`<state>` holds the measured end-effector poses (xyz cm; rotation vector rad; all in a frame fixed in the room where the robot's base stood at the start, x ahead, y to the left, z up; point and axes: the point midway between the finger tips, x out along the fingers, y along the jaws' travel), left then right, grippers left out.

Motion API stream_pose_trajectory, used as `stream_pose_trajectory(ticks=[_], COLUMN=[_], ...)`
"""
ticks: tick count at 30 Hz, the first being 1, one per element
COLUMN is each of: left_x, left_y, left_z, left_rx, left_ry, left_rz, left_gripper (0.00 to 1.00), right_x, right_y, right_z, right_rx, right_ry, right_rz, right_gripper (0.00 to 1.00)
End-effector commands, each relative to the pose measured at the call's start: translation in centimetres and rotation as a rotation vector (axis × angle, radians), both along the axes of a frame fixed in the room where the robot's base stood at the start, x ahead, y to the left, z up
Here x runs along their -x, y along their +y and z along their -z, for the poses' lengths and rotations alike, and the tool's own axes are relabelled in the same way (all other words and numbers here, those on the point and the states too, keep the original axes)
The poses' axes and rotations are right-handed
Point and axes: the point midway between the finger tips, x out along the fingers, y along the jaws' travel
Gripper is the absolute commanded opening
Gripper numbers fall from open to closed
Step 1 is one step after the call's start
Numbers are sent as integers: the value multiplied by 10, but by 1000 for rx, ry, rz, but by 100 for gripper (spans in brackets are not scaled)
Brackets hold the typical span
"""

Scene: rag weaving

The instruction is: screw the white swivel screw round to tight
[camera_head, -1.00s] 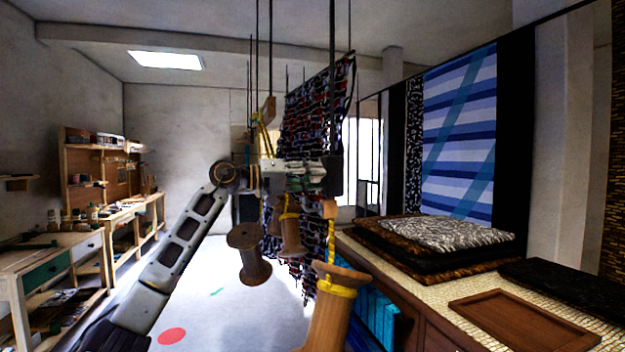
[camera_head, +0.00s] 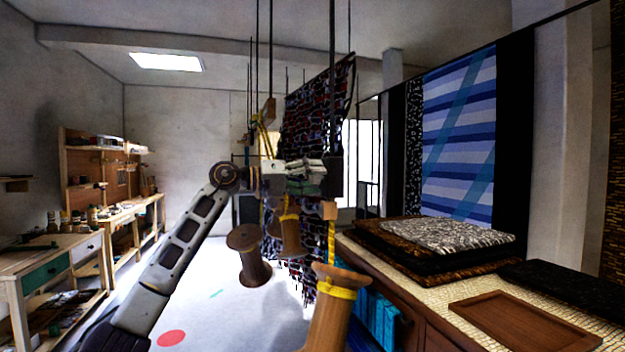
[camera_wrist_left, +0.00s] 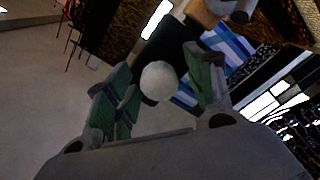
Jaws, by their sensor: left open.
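The white swivel screw shows in the left wrist view as a round white knob (camera_wrist_left: 157,82) in front of a dark part. My left gripper (camera_wrist_left: 159,68) is open, with one green-padded finger on each side of the knob. Gaps show between the knob and both fingers in that view; I cannot tell how deep it sits between them. In the head view my left gripper (camera_head: 322,178) reaches in among the hanging rods and spools, in front of the dark woven rag. I cannot make out the knob there. My right gripper is not in view.
Wooden spools (camera_head: 248,258) hang just below my left gripper, and a large spool with yellow thread (camera_head: 336,310) stands nearer. A dark red woven rag (camera_head: 312,120) hangs behind. A counter with folded textiles (camera_head: 440,235) lies right. The floor (camera_head: 220,315) at left is open.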

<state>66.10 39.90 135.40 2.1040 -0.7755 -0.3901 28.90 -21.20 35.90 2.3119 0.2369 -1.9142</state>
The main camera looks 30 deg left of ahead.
Motion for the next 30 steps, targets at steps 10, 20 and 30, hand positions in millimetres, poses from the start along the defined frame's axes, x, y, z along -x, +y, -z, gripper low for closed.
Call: stream_pose_trajectory(ticks=[10, 20, 30], left_x=[5, 27, 51], left_y=[6, 24, 44], left_z=[0, 1, 1], left_rx=[1, 0, 1], left_ry=[0, 1, 2], left_rz=[-2, -3, -1], left_gripper=[54, 54, 54], right_x=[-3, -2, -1], right_y=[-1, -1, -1], right_z=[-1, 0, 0], right_rx=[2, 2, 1], right_ry=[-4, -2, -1], right_rz=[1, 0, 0], right_gripper=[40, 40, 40])
